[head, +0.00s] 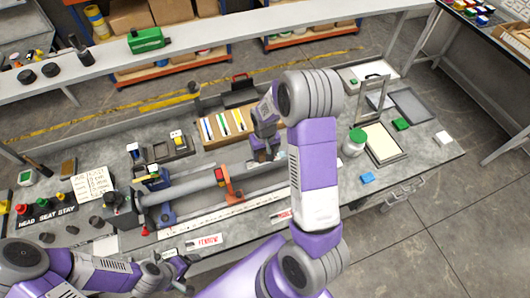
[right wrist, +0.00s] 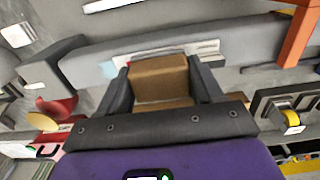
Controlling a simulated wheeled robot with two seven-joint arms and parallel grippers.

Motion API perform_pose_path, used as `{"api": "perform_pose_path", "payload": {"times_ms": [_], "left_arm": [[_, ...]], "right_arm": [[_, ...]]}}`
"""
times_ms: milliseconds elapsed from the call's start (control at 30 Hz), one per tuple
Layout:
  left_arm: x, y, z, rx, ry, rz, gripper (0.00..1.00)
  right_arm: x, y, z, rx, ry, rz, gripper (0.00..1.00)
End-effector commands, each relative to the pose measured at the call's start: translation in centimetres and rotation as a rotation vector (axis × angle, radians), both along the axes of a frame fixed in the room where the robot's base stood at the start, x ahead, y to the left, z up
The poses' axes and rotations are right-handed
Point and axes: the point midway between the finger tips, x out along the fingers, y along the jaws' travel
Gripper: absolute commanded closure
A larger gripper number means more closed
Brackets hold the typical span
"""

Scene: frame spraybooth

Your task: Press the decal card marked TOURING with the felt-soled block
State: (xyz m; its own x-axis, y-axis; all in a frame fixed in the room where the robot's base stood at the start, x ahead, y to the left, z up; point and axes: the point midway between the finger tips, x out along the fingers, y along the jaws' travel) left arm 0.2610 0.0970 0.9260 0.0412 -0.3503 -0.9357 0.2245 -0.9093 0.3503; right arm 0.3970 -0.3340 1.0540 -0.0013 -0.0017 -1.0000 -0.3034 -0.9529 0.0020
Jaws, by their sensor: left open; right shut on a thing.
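My right gripper (head: 264,142) is shut on a tan-brown block (right wrist: 158,78), seen between its two dark fingers in the right wrist view. The block's sole is hidden. In the head view the gripper is over the grey frame tube (head: 195,184) on the bench. Behind the block in the right wrist view lies a pale card-like strip (right wrist: 205,48); its marking is unreadable. A white card with red lettering (head: 207,241) lies at the bench front, and another red-lettered piece (head: 283,215) is partly behind my right arm. I cannot read TOURING anywhere. My left gripper (head: 182,272) is open at the lower left.
A handwritten note (head: 93,183) and a row of coloured knobs labelled HEAD, SEAT, STAY stand at the left. An orange clamp (head: 224,180) rises by the tube. A green-lidded jar (head: 355,142), a cream-filled tray (head: 382,143) and a blue sponge (head: 368,178) are at the right.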

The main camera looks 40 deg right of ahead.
Motion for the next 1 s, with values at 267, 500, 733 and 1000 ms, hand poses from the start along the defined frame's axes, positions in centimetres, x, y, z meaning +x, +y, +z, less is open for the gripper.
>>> {"api": "perform_pose_path", "payload": {"times_ms": [267, 500, 733, 1000], "left_arm": [[0.0, 0.0, -0.3, 0.000, 0.000, 0.000, 0.14], [0.0, 0.0, -0.6, 0.000, 0.000, 0.000, 0.14], [0.0, 0.0, -0.9, 0.000, 0.000, 0.000, 0.14], [0.0, 0.0, -1.1, 0.000, 0.000, 0.000, 0.14]], "right_arm": [[0.0, 0.0, -0.3, 0.000, 0.000, 0.000, 0.58], [0.0, 0.0, -0.7, 0.000, 0.000, 0.000, 0.58], [0.0, 0.0, -1.0, 0.000, 0.000, 0.000, 0.58], [0.1, 0.0, -1.2, 0.000, 0.000, 0.000, 0.58]]}}
